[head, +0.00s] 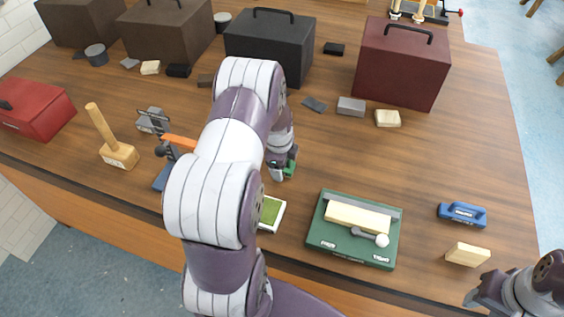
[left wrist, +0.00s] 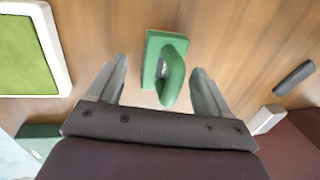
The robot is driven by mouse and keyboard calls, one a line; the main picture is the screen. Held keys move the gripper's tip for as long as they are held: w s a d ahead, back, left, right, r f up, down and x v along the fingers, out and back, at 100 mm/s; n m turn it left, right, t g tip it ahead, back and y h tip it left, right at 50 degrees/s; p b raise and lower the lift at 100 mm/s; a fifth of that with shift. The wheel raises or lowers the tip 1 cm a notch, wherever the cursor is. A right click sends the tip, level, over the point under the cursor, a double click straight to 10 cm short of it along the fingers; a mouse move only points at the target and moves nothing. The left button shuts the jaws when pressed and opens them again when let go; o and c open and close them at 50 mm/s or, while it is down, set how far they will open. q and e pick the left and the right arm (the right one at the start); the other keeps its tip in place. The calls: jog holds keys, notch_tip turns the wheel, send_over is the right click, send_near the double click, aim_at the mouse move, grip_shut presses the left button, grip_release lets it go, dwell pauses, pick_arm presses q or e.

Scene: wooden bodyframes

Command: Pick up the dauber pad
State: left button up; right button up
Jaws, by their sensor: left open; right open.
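A green pad with an arched green handle (left wrist: 172,72), which looks like the dauber pad, lies on the table in the left wrist view. In the head view only a green part of it (head: 290,166) shows beside my left gripper (head: 279,174). In the left wrist view my left gripper (left wrist: 159,70) is open, with its fingers on either side of the handle and apart from it. My left arm hides much of this spot in the head view. My right gripper (head: 476,297) is open and empty at the lower right.
A white-rimmed tray with a green surface (head: 281,220) lies nearby. A green case (head: 318,232) bears a cream block. A blue handled pad (head: 462,214) and a cream block (head: 467,254) lie to the right. A mallet (head: 119,155) is left; large boxes (head: 402,66) stand behind.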

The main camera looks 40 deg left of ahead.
pick_arm(q)
jog(key=shift+w+a+f, duration=0.1)
jog(key=shift+w+f, duration=0.2)
jog(key=shift+f, duration=0.2)
jog(key=shift+s+r, duration=0.1)
jog(key=shift+s, duration=0.05)
jog(key=c, duration=1.1)
jog(key=shift+c, duration=0.3)
jog(key=r, duration=0.1)
jog(key=r+b, duration=0.1)
jog(key=r, duration=0.2)
jog(key=shift+d+r, duration=0.15)
jog(key=shift+d, duration=0.2)
jog(key=d+r+b, duration=0.2)
jog(key=d+r, duration=0.4)
jog(key=d, duration=0.5)
jog(key=shift+w+r, duration=0.4)
jog(key=shift+w, duration=0.05)
